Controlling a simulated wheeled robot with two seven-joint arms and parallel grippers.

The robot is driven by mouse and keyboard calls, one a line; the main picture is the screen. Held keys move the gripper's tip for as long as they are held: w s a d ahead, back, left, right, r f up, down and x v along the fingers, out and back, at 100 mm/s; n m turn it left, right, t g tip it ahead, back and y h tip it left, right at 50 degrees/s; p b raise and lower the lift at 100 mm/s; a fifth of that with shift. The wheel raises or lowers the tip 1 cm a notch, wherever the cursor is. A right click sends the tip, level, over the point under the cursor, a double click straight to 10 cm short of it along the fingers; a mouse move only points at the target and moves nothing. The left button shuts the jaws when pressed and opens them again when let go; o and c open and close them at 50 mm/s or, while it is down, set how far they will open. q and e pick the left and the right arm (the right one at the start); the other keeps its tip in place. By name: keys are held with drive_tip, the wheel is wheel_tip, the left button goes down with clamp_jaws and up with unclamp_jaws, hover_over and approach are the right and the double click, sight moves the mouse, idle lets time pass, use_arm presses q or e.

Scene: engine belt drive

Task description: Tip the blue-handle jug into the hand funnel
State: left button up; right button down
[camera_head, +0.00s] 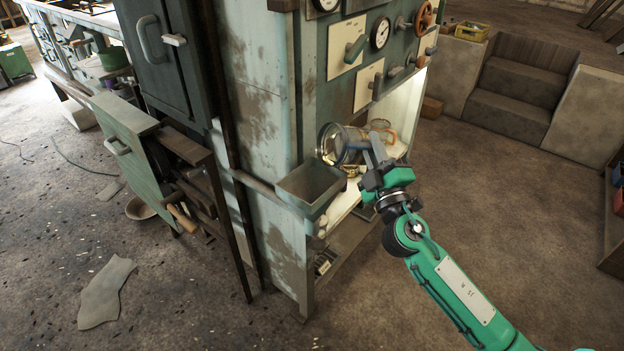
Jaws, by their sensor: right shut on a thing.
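My right gripper (372,153) is shut on a clear glass jug (342,142), held in front of the cabinet. The jug is tipped on its side, with its round mouth facing left. A grey box-shaped hopper (308,188), which looks like the hand funnel, is fixed to the cabinet corner. It is below and a little left of the jug's mouth. I cannot make out any liquid flowing. My left gripper is not in view.
A second jug with an orange handle (391,135) stands on the lit shelf behind my gripper. The cabinet panel (350,60) carries gauges, levers and a handwheel. The floor at right (530,240) is clear.

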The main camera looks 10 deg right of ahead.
drive_tip(key=shift+a+n, duration=0.1)
drive_tip(key=shift+n, duration=0.3)
drive_tip(key=shift+s+a+r+y, duration=0.1)
drive_tip(key=shift+a+y, duration=0.05)
drive_tip(key=shift+y, duration=0.25)
drive_tip(key=shift+a+r+n, duration=0.1)
drive_tip(key=shift+a+n, duration=0.15)
drive_tip(key=shift+n, duration=0.15)
drive_tip(key=shift+s+a+r+n, duration=0.1)
drive_tip(key=shift+a+n, duration=0.1)
drive_tip(key=shift+n, duration=0.1)
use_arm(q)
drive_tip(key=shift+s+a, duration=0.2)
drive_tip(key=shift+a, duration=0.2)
use_arm(e)
drive_tip(key=shift+a+r+y, duration=0.1)
drive_tip(key=shift+a+y, duration=0.05)
drive_tip(key=shift+y, duration=0.25)
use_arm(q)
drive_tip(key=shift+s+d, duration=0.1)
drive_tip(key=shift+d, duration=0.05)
use_arm(e)
drive_tip(key=shift+a+n, duration=0.1)
drive_tip(key=shift+n, duration=0.3)
